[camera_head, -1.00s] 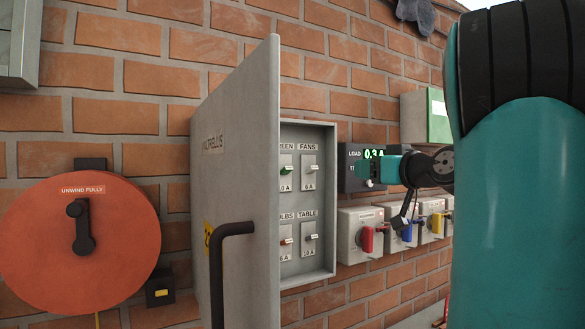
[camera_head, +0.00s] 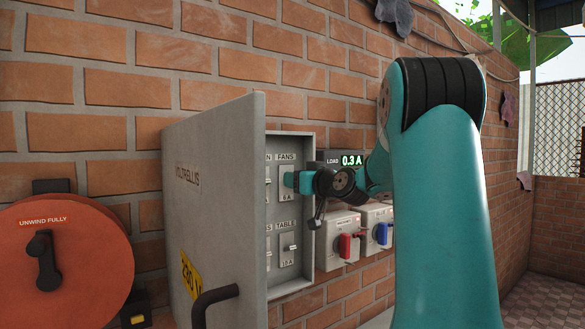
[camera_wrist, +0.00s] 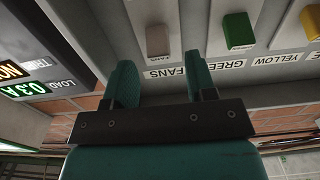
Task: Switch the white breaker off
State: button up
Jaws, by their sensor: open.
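The white breaker switch (camera_wrist: 158,40) sits under the FANS label in the grey cabinet, and in the wrist view it appears upside down, between my fingers in the picture. My gripper (camera_wrist: 163,80) is open, with a teal finger on each side and nothing between them. In the head view my gripper (camera_head: 291,180) reaches past the open cabinet door to the FANS position and covers the switch there. I cannot tell whether the fingers touch it, or which way the switch is set.
A green switch (camera_wrist: 238,30) and a yellow switch (camera_wrist: 311,22) stand beside the white one. The open grey door (camera_head: 210,190) hides the cabinet's left part. The load display (camera_head: 352,160) reads 0.3 A. Red (camera_head: 346,245) and blue-handled (camera_head: 382,233) sockets are below; an orange reel (camera_head: 75,250) is left.

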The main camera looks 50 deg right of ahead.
jog(key=shift+p+x, duration=0.45)
jog(key=shift+x, duration=0.95)
jog(key=c, duration=0.9)
jog(key=shift+f+b, duration=0.1)
jog(key=shift+b, duration=0.2)
